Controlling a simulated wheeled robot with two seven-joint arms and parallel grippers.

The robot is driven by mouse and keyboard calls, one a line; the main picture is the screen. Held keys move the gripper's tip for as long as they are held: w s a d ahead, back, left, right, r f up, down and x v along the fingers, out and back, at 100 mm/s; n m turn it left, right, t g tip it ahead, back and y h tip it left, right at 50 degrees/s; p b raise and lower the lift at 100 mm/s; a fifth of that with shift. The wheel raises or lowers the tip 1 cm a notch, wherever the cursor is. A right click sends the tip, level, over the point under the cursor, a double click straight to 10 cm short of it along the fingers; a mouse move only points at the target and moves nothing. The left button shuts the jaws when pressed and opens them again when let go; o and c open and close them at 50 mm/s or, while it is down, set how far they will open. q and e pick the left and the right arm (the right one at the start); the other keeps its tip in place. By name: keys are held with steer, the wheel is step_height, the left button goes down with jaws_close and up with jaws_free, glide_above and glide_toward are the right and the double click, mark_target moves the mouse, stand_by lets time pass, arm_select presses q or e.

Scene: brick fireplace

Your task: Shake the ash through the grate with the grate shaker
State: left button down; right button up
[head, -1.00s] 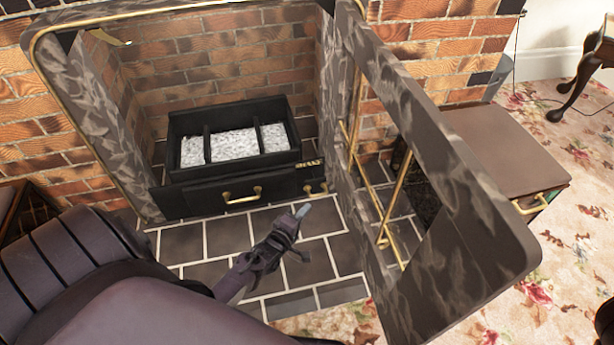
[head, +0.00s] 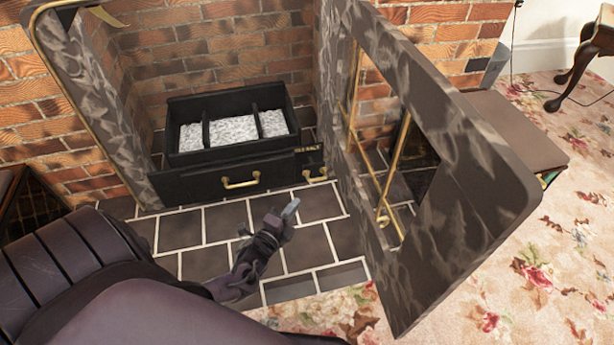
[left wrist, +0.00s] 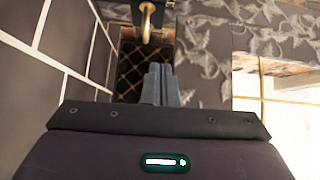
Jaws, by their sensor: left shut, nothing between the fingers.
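The black fire grate (head: 180,140) stands in the fireplace with pale grey ash (head: 233,131) between its bars. A small brass handle (head: 316,177), probably the grate shaker, is at the right end of its front; it also shows in the left wrist view (left wrist: 148,22). A wider brass handle (head: 240,182) is on the drawer front. My left gripper (head: 291,208) is shut and empty, in front of the small handle and apart from it. In the left wrist view its fingertips (left wrist: 160,80) are together, pointing towards that handle. My right gripper is not in view.
A marble-patterned door (head: 470,200) with a framed opening stands open on the right, close to the gripper. Dark hearth tiles (head: 228,222) lie clear in front of the grate. A brown box (head: 515,125) stands behind the door. Floral carpet (head: 545,260) covers the right.

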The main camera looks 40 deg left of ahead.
arm_select(q)
steer(key=w, duration=0.1)
steer(key=b, duration=0.6)
glide_toward(315, 165)
steer(key=w+d, duration=0.2)
steer(key=w, duration=0.1)
steer(key=shift+w+a+f+m+b, duration=0.15)
steer(key=shift+w+a+b, duration=0.35)
steer(key=shift+b, duration=0.1)
steer(key=shift+w+a+f+m+b, duration=0.1)
steer(key=shift+w+a+m+b, duration=0.05)
steer(key=shift+w+a+b, duration=0.4)
steer(key=shift+w+a+r, duration=0.15)
steer(key=shift+w+a, duration=0.1)
steer(key=shift+r, duration=0.1)
